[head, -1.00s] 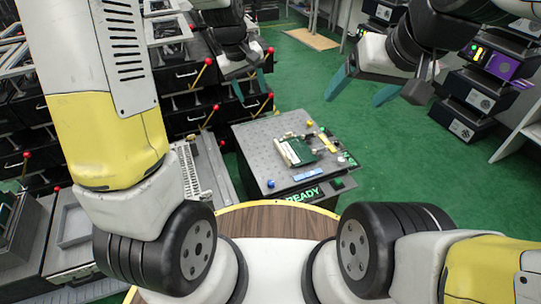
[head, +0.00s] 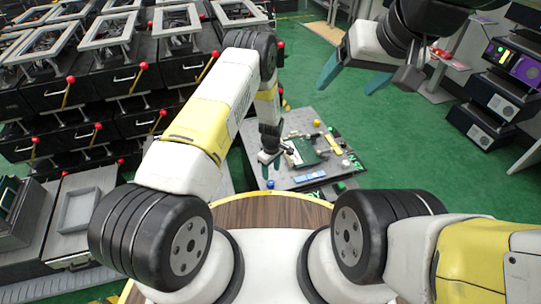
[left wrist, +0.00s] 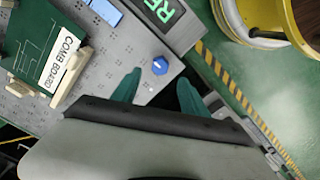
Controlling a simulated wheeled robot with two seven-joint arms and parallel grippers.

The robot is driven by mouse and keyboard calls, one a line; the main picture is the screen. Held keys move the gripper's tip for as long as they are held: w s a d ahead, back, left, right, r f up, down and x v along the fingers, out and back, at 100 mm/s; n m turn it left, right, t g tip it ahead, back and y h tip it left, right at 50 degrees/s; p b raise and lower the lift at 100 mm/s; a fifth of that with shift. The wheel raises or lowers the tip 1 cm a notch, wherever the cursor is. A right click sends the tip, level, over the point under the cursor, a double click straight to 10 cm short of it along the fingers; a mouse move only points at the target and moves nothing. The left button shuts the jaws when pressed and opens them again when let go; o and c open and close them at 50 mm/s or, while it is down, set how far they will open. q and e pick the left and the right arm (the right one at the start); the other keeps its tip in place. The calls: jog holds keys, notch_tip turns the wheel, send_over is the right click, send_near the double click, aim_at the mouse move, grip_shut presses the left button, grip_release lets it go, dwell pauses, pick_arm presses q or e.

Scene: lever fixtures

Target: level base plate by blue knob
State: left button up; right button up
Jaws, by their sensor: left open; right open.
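The grey perforated base plate (head: 298,181) lies on a stand ahead of me and also fills the upper left of the left wrist view (left wrist: 120,54). The blue knob (head: 270,184) is at its near left corner; in the left wrist view the blue knob (left wrist: 160,66) shows its top with a pale mark. My left gripper (head: 268,165) is open above that corner. In the left wrist view its teal fingers (left wrist: 158,86) point toward the knob, one to each side in the picture, apart from it. My right gripper (head: 353,78) is open and empty, up and away from the plate.
A green board (head: 306,151) labelled COMB BOARD (left wrist: 60,66) is held in cream clamps on the plate. A yellow knob (head: 316,123) is at the far edge. A lit green display (left wrist: 160,12) is beside the plate. Drawers with red-tipped levers (head: 66,92) crowd the left.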

aim_at(271, 183)
pick_arm(q)
notch_tip(271, 183, down, 7)
jog(key=shift+f, duration=0.2)
dwell(0.3)
grip_shut()
